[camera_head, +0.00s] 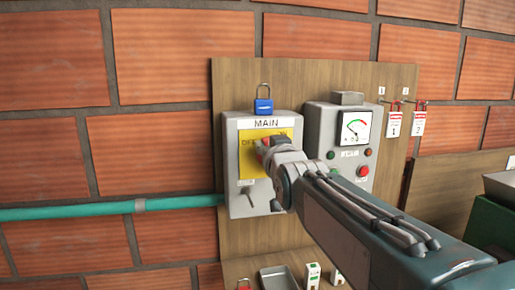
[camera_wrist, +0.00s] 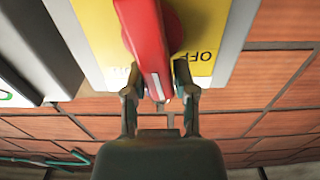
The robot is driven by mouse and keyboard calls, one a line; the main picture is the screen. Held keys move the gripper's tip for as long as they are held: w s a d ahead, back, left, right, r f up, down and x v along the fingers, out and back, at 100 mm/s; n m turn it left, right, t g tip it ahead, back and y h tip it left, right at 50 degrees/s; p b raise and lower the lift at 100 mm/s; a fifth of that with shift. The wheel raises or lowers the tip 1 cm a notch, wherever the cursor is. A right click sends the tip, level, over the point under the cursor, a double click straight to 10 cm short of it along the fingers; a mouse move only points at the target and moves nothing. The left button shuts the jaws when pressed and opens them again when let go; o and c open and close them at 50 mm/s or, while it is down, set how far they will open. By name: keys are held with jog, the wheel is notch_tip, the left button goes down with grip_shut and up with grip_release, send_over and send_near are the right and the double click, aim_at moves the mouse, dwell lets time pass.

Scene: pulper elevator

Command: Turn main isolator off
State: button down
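The main isolator is a grey box (camera_head: 234,190) labelled MAIN with a yellow plate (camera_head: 285,135) on the wooden board. Its red handle (camera_wrist: 153,45) stands out from the yellow plate in the wrist view, with the word OFF to its right, upside down. In the head view my gripper (camera_head: 266,148) is at the handle and hides most of it. In the wrist view my gripper (camera_wrist: 157,75) has one finger on each side of the handle. The fingers are apart, with a narrow gap visible on the right; contact on the left is unclear.
A blue padlock (camera_head: 264,106) sits at the top of the box. A meter panel (camera_head: 352,150) with a red button stands to the right, close to my arm. Red lockout tags (camera_head: 419,122) hang further right. A green pipe (camera_head: 80,212) enters from the left.

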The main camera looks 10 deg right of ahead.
aim_at(253, 154)
jog(key=shift+f, duration=0.35)
jog(key=shift+a+f+n, duration=0.1)
jog(key=shift+n, duration=0.3)
jog(key=shift+a+n, duration=0.1)
jog(key=shift+n, duration=0.2)
jog(key=n, duration=0.2)
jog(key=a+n, duration=0.1)
jog(key=n, duration=0.4)
jog(key=shift+a+f+n, duration=0.3)
jog(key=shift+a+n, duration=0.05)
jog(key=shift+n, duration=0.05)
jog(key=n, duration=0.4)
jog(key=shift+a+f, duration=0.2)
jog(key=shift+f, duration=0.1)
jog(key=n, duration=0.4)
jog(key=shift+f+n, duration=0.3)
jog(key=shift+f, duration=0.05)
